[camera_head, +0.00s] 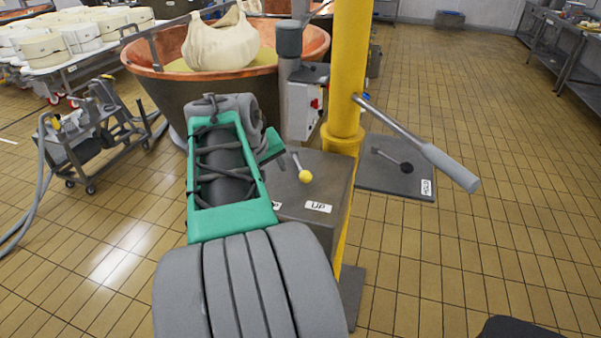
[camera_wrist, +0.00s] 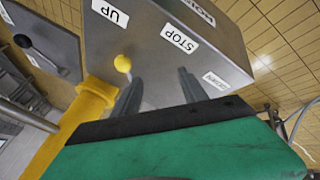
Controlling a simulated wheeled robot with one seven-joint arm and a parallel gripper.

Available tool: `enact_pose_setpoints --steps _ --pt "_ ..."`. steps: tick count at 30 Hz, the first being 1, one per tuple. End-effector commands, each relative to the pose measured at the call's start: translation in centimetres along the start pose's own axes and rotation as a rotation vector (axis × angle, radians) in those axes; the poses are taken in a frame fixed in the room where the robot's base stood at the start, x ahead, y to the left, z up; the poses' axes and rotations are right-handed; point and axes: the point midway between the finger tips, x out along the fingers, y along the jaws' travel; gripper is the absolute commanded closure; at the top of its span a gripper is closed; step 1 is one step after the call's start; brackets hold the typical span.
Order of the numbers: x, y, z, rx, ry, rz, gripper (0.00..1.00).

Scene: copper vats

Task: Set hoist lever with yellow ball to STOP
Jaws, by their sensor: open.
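The hoist lever is a short pale stem with a yellow ball (camera_head: 305,176) on top of a grey metal box (camera_head: 323,180). In the head view the stem leans toward the UP label (camera_head: 318,207). In the wrist view the yellow ball (camera_wrist: 122,63) lies near the tip of one finger, with the UP label (camera_wrist: 110,12) and STOP label (camera_wrist: 180,39) beyond it. My gripper (camera_wrist: 155,78) is open over the box, its two dark fingers apart. The ball is not between them. The lever's base is hidden in the wrist view.
A yellow post (camera_head: 348,70) with a long grey handle (camera_head: 420,145) stands beside the box. A second lever with a black ball (camera_head: 407,167) sits on a grey plate marked HOLD. A copper vat (camera_head: 285,88) stands behind.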

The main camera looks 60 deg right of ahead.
Motion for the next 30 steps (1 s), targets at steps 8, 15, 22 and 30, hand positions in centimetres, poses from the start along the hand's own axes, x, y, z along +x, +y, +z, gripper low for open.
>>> enact_pose_setpoints --steps 8,15,22,30 --pt "2.6 7.2 1.3 0.073 -0.047 0.093 0.50" --pt "7.1 7.7 1.5 0.074 -0.046 0.091 0.50" --pt "8.8 7.8 1.5 0.075 -0.041 0.091 0.50" --pt "8.8 7.7 1.5 0.075 -0.041 0.091 0.58"
